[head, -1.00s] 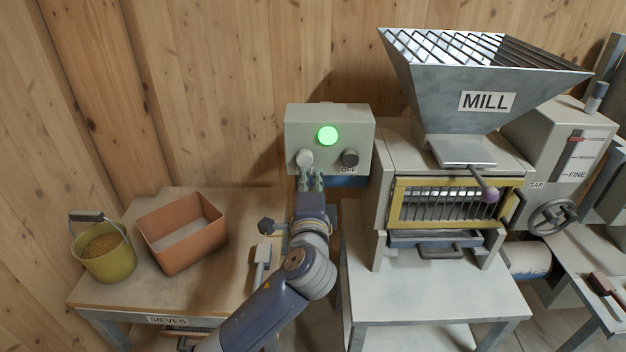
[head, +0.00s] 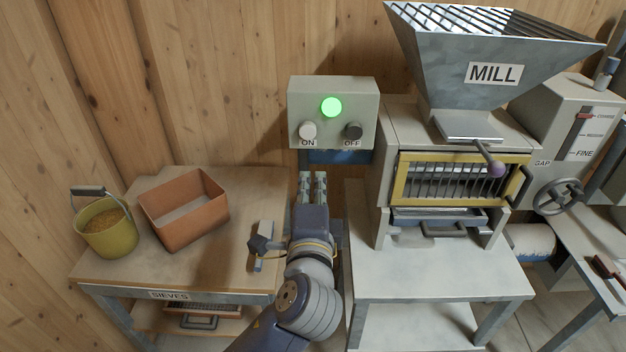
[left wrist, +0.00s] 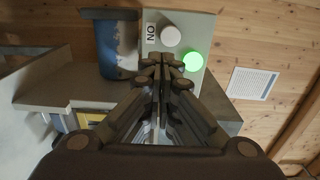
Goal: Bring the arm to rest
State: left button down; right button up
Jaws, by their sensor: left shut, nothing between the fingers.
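My left gripper (head: 312,180) is shut and empty in the head view, below the control box (head: 333,96) and apart from it. In the left wrist view the gripper (left wrist: 163,62) shows with its fingers together, pointing toward the box (left wrist: 205,28). The box has a lit green lamp (head: 331,107), a white ON button (head: 308,131) and a dark OFF button (head: 353,131). The white button (left wrist: 171,36) and green lamp (left wrist: 193,61) also show in the left wrist view. My right gripper is not in view.
The mill (head: 489,70) stands to the right on a grey table (head: 440,275). To the left, a wooden table (head: 120,265) holds a yellow-green bucket (head: 108,240) of grain and an orange bin (head: 190,235). A wooden wall is behind.

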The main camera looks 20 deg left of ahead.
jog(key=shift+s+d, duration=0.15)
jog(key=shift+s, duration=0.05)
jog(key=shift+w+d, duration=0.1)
